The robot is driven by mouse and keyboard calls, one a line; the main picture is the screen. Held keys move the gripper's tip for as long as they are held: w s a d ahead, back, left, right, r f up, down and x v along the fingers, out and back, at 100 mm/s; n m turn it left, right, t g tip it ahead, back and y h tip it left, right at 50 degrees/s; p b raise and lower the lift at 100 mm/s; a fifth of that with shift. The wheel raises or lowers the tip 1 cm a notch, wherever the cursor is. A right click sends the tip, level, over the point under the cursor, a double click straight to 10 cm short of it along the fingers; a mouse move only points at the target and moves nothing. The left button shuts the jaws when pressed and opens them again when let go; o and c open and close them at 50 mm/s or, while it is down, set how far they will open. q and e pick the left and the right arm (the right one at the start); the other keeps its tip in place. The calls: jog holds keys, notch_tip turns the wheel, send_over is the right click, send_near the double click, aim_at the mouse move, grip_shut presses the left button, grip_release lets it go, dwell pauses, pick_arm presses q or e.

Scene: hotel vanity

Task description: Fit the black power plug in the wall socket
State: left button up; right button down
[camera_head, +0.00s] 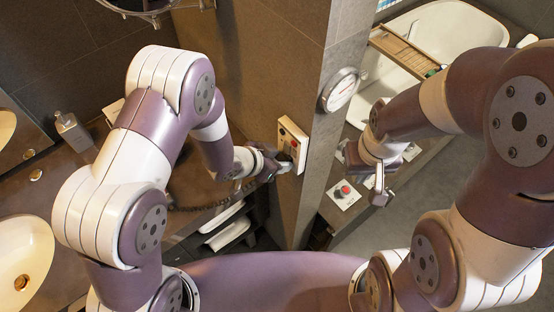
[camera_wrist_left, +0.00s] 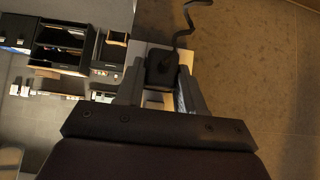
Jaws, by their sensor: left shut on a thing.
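The pale wall socket panel (camera_head: 294,137) is mounted on the brown tiled pillar in the head view. It has a small red part and dark openings. My left gripper (camera_head: 282,165) is right at the panel's lower part. In the left wrist view, the left gripper (camera_wrist_left: 160,98) is shut on the black power plug (camera_wrist_left: 162,68), whose dark cord runs upward. The pale panel shows just beyond the plug. Whether the prongs are in the socket is hidden. My right gripper (camera_head: 370,180) is on the other side of the pillar, away from the plug; its jaw gap is unclear.
A round dial (camera_head: 340,90) is on the pillar's right face. A white plate with a red button (camera_head: 344,194) lies below it, near my right gripper. A soap dispenser (camera_head: 74,131) and a washbasin (camera_head: 24,258) are at left, a bathtub (camera_head: 440,40) at upper right.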

pick_arm(q)
jog(key=shift+w+r, duration=0.1)
jog(key=o, duration=0.9)
jog(key=shift+c, duration=0.2)
jog(key=shift+o, duration=1.3)
jog(key=shift+w+a, duration=0.1)
jog(key=shift+w, duration=0.05)
jog(key=shift+s+r, duration=0.25)
jog(key=b+v, duration=0.1)
jog(key=v, duration=1.1)
jog(key=shift+a+f, duration=0.15)
jog(key=shift+a, duration=0.15)
